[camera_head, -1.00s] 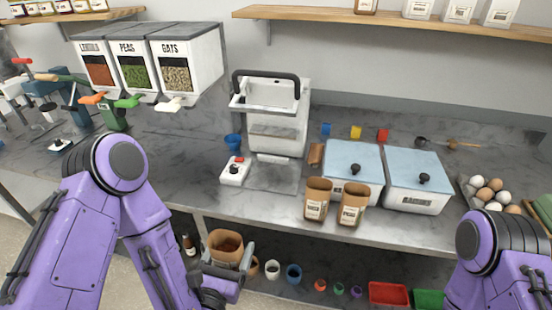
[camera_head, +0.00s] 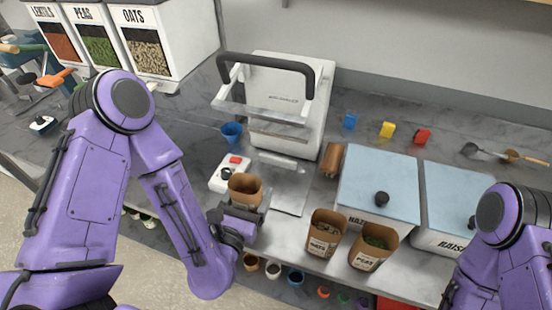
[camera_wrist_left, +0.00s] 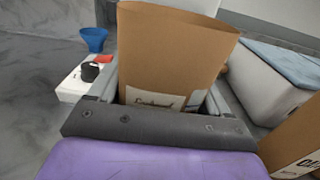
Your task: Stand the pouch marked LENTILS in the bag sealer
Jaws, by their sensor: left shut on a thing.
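My left gripper (camera_head: 243,211) is shut on a brown kraft pouch (camera_head: 245,189), upright with its open top up. In the left wrist view the pouch (camera_wrist_left: 175,55) stands between the fingers, its white label mostly hidden and not clearly readable. The bag sealer (camera_head: 290,105) is the white machine with a raised dark handle, behind and to the right of the held pouch. Its base plate (camera_head: 290,195) is bare, just right of the pouch. My right gripper is out of view; only the right arm shows.
Two filled pouches, oats (camera_head: 322,235) and peas (camera_head: 374,247), stand at the counter's front edge, right of the sealer. A white box with a red button (camera_head: 231,173) and a blue cup (camera_head: 232,132) are left of the sealer. A lidded bin (camera_head: 380,185) stands right.

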